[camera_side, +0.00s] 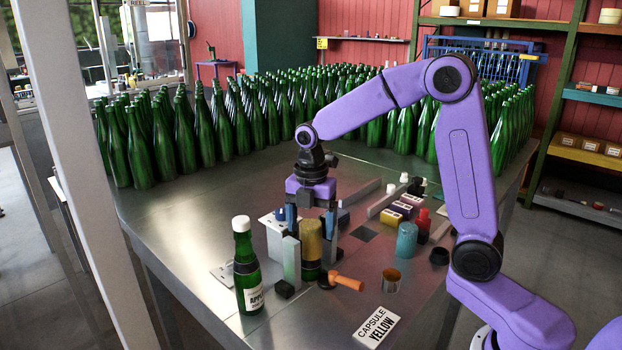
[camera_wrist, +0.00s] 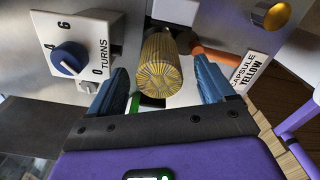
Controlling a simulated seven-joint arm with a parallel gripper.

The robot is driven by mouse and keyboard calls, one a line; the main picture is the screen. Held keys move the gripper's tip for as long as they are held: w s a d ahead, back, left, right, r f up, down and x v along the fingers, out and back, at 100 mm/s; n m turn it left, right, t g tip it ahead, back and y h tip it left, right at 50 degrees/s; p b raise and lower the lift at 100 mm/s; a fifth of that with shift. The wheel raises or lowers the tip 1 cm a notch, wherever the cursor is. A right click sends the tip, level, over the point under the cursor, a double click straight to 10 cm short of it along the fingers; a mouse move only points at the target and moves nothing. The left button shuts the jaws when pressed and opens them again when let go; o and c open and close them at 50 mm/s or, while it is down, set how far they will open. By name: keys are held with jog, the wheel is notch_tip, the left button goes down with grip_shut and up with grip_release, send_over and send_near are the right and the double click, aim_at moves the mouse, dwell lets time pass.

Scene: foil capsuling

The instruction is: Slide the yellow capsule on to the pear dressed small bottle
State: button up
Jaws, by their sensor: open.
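The yellow capsule (camera_side: 311,238) stands upright over the top of a small dark green bottle (camera_side: 311,270) in the side view. How far down it sits, and any pear label, I cannot make out. In the wrist view the capsule's ribbed closed top (camera_wrist: 160,68) faces me. My gripper (camera_side: 311,222) points down from above, its blue fingers apart. In the wrist view the open fingers (camera_wrist: 160,82) lie on either side of the capsule, with gaps showing. Another small green bottle (camera_side: 245,285), white-capped and labelled apple, stands to the left.
An orange-handled tool (camera_side: 347,283) lies right of the bottle. A teal cylinder (camera_side: 406,240) and red bottle (camera_side: 423,222) stand farther right. A gold round piece (camera_side: 391,280) is near the capsule yellow sign (camera_side: 376,327). A turns dial (camera_wrist: 68,58) is close by. Many green bottles fill the back.

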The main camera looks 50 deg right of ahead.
notch_tip(320, 180, up, 14)
jog(key=shift+r, duration=0.15)
dwell(0.7)
jog(key=s+a+f+m, duration=0.2)
jog(key=s+a+f, duration=0.1)
jog(key=s, duration=0.3)
jog(key=s+a+f+m, duration=0.3)
jog(key=s+f, duration=0.1)
jog(key=s, duration=0.2)
jog(key=s+d+f+m, duration=0.1)
jog(key=s+f+m, duration=0.1)
jog(key=s, duration=0.6)
jog(key=s+d+f+m, duration=0.1)
jog(key=s+f+m, duration=0.1)
jog(key=s+f, duration=0.3)
jog(key=s, duration=0.3)
jog(key=shift+s+d+f+m, duration=0.2)
jog(key=shift+s+d+m, duration=0.15)
jog(key=shift+d+m, duration=0.05)
